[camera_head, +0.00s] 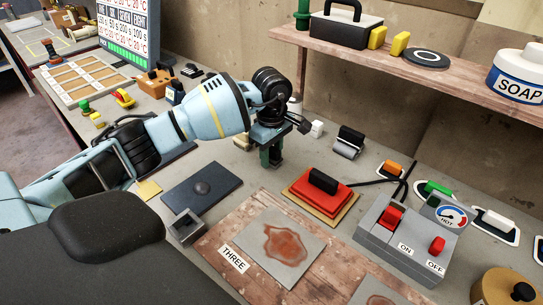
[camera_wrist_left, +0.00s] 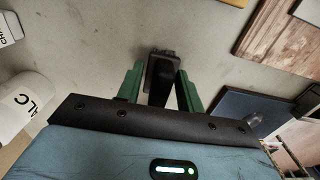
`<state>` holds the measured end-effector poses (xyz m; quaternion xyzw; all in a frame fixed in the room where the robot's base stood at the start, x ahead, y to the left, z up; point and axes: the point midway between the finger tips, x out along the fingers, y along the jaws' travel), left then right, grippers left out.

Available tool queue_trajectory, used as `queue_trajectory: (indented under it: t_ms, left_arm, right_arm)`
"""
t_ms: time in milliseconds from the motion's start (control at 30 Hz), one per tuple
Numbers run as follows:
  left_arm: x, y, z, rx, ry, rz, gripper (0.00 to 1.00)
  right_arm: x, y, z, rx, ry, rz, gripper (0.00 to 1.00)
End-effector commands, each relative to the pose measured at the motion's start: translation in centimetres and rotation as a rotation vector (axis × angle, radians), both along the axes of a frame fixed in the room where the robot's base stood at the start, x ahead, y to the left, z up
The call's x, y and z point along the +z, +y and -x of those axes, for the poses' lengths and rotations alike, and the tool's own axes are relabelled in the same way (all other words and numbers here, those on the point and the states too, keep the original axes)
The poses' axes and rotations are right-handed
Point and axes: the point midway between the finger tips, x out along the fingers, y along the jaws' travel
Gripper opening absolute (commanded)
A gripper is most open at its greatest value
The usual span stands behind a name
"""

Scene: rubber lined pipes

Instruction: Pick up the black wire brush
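My left gripper (camera_head: 271,158) points down over the grey bench in the head view, with its green fingers low near the top. In the left wrist view its two green fingers (camera_wrist_left: 160,90) stand apart. A dark, narrow thing, seemingly the black wire brush (camera_wrist_left: 160,72), lies between and just beyond them. I see gaps beside it, and no clear contact with either finger. In the head view the gripper and wrist hide this thing. My right gripper is not in view.
A red block with a black handle (camera_head: 323,181) and a black-topped silver tool (camera_head: 349,142) stand right of the gripper. A dark blue pad (camera_head: 202,188) lies left and nearer. A grey switch box (camera_head: 407,238) is at right. A white bottle (camera_wrist_left: 24,103) stands at left in the wrist view.

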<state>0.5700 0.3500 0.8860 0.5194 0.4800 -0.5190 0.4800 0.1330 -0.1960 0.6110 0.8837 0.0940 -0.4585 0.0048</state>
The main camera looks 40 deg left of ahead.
Motion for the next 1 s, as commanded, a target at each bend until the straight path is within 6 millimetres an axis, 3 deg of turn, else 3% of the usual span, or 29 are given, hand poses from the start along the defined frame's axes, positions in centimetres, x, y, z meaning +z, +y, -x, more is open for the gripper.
queue_trajectory:
  t_ms: [33, 233, 633, 867, 1000]
  left_arm:
    - [0.0, 0.0, 0.0, 0.0, 0.0, 0.0, 0.3]
    - [0.1, 0.0, 0.0, 0.0, -0.001, 0.0, 0.06]
    - [0.8, 0.0, -0.1, 0.0, -0.002, 0.001, 0.06]
    - [3.9, 0.0, -0.1, 0.0, -0.004, 0.0, 0.06]
    - [3.7, 0.3, 2.3, -0.002, 0.0, -0.001, 0.06]
  right_arm:
    - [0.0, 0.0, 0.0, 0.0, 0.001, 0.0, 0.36]
    - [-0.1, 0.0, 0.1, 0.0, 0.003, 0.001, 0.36]
    - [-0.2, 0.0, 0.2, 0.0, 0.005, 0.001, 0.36]
    - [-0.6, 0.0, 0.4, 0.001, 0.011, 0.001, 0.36]
    - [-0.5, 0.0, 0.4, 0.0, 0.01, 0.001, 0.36]
